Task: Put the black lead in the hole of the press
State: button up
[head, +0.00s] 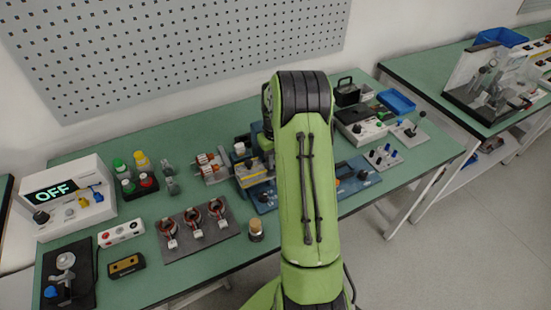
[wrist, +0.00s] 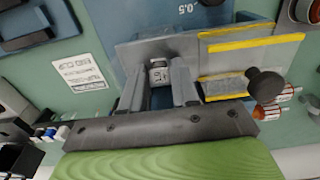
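My gripper (wrist: 161,72) is low over the press, with its two grey fingers apart. A small grey and white block (wrist: 159,73) shows between the fingertips; I cannot tell if they touch it. The press (wrist: 250,47), grey with yellow-striped plates, stands on a blue base and fills the upper right of the wrist view. In the head view the press (head: 254,172) is partly hidden by my green arm, which also hides the gripper. I cannot make out its hole. No lead shows between my fingers. A black plug-like piece (head: 41,217) is on the box reading OFF; I cannot tell if it is the lead.
The OFF box (head: 72,190) is at the left of the green bench. A plate with several copper coils (head: 195,226) and a small jar (head: 256,230) lie in front of the press. A blue tray (head: 396,101) and control boxes stand at the right. A black knob (wrist: 265,83) sticks out by the press.

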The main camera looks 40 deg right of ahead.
jog(key=shift+o, duration=1.3)
notch_tip(320, 180, up, 16)
jog(key=p, duration=0.3)
jog(key=shift+f, duration=0.1)
